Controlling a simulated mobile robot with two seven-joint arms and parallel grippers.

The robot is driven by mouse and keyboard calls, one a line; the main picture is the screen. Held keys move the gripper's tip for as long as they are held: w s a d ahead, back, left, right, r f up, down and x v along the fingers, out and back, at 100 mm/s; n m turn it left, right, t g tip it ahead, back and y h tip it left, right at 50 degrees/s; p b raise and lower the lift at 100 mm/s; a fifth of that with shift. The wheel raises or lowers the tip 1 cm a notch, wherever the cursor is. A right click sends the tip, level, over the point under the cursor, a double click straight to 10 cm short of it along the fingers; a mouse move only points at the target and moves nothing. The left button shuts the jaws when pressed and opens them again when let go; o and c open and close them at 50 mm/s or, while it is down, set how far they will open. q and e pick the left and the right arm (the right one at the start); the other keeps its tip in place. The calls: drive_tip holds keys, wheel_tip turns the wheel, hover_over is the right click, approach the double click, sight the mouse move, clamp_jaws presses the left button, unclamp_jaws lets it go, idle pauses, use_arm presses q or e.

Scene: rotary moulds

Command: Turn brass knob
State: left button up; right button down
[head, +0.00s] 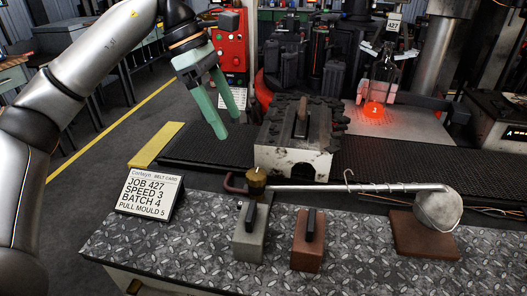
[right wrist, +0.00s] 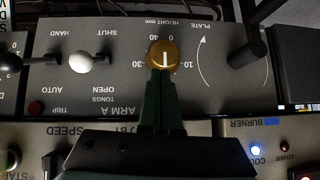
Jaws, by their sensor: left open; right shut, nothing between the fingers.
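The brass knob (right wrist: 163,52) sits on a grey control panel in the right wrist view. A pale line marks its face, and a printed height scale in mm surrounds it, upside down in this view. My right gripper (right wrist: 160,76) is shut and empty. Its dark green fingertips are at the knob's lower edge in the picture; I cannot tell whether they touch it. The control panel is not seen in the head view.
Near the knob are a white-ball lever (right wrist: 82,60), a black handle (right wrist: 246,52) and a red TRIP button (right wrist: 36,107). In the head view, a rod (head: 345,188) and small blocks (head: 308,248) are at the tread-plate bench (head: 180,245), with a job card (head: 150,194).

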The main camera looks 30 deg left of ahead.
sight(254, 174)
use_arm(q)
drive_tip(key=b+x, duration=0.1)
drive_tip(key=x, duration=1.1)
drive_tip(key=shift+d+f, duration=0.1)
drive_tip(key=shift+d, duration=0.05)
clamp_jaws()
